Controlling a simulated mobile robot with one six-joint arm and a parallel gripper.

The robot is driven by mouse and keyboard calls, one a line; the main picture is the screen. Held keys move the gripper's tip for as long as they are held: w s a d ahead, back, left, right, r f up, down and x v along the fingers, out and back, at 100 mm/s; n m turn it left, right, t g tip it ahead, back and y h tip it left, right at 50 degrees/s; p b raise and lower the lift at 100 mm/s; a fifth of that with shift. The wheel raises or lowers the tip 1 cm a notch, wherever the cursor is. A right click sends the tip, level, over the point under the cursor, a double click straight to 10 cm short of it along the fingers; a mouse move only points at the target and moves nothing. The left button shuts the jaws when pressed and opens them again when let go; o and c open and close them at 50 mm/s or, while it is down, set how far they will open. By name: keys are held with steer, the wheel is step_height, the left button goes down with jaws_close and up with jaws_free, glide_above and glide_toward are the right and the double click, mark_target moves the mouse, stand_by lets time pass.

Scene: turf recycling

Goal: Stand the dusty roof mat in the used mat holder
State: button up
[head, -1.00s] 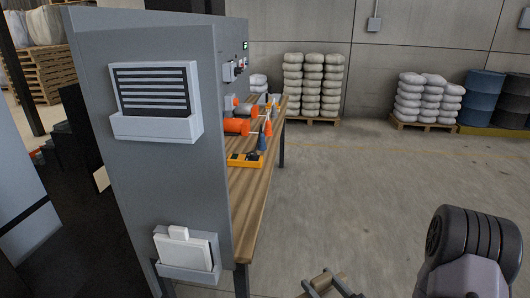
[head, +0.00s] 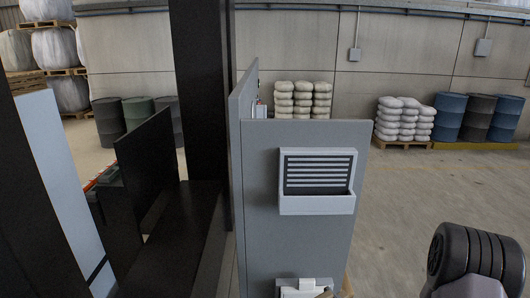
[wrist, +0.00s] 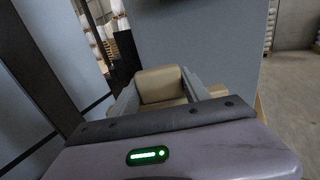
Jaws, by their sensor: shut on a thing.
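My gripper (wrist: 158,76) is shut on a tan, dusty-looking block in the wrist view, which I take to be the dusty roof mat (wrist: 163,88). Grey fingers lie on both sides of it, and its far end faces a grey panel. In the head view, a light grey holder (head: 317,205) on the panel contains a dark striped insert (head: 319,172). A lower holder (head: 307,283) with a white piece is cut off at the bottom edge. I cannot tell which is the used mat holder. In the head view the held mat is not clearly visible.
The grey panel (head: 290,240) stands close in front. A dark post (head: 199,90) and dark upright plates (head: 147,165) are on its left. Open floor (head: 440,195) lies to the right. Stacked white sacks (head: 404,118) and blue drums (head: 450,115) stand by the wall.

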step_height(320, 180, up, 29)
steer(key=p, duration=2.5)
steer(key=w+r+m+t+h, duration=0.2)
steer(key=w+r+m+h, duration=0.3)
steer(key=w+r, duration=1.1)
steer(key=w+h, duration=0.3)
steer(key=shift+w+d+m+h+b, duration=0.2)
steer(key=shift+w+m+h+b, duration=0.05)
steer(key=shift+m+h+b, duration=0.15)
